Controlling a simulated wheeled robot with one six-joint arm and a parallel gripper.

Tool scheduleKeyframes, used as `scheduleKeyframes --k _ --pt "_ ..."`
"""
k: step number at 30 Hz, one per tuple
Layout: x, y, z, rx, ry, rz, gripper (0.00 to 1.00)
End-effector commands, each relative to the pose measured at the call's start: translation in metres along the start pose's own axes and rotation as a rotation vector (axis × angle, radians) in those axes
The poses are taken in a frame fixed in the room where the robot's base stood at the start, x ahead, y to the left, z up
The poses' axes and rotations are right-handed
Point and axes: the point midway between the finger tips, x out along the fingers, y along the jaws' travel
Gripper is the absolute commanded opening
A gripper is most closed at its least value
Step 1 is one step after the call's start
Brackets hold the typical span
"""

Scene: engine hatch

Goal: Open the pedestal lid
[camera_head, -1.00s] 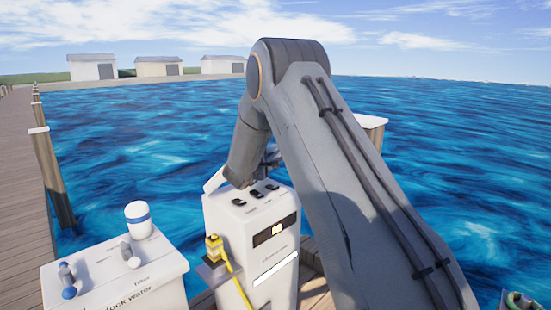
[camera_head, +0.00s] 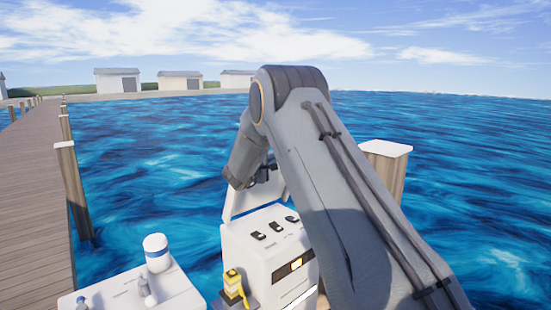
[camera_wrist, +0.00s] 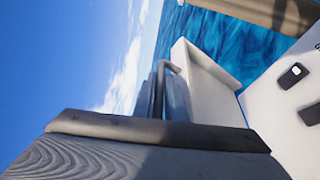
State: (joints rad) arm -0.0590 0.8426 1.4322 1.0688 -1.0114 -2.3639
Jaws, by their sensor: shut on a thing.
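The white pedestal (camera_head: 268,247) stands at the lower middle of the head view, with several black switches on its top. Its white lid (camera_head: 242,203) stands raised at the back of the top; its white panel also shows in the wrist view (camera_wrist: 212,88). My gripper (camera_head: 264,172) is at the lid's upper edge, partly hidden by my arm. In the wrist view my gripper (camera_wrist: 160,95) is shut at the lid's edge, beside a thin bent metal piece. The exact contact is hard to see.
A white dock-water box (camera_head: 180,292) with a blue-banded white bottle (camera_head: 157,252) stands left of the pedestal. A yellow connector (camera_head: 233,283) sits on its side. A capped post (camera_head: 387,165) rises at right; water lies behind.

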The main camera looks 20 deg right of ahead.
Motion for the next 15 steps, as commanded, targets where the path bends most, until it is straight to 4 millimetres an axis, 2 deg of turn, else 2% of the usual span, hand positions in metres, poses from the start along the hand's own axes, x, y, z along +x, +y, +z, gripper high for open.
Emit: scheduleKeyframes --k 8,9,11,15 --pt "0.0004 0.0025 0.0003 0.002 -0.002 0.004 0.0" --pt "0.0003 0.0025 0.0002 0.002 -0.002 0.004 0.18" --pt "0.0002 0.0024 0.0001 0.002 -0.002 0.004 0.28" --pt "-0.0002 0.0015 -0.0002 0.002 -0.001 0.003 0.29"
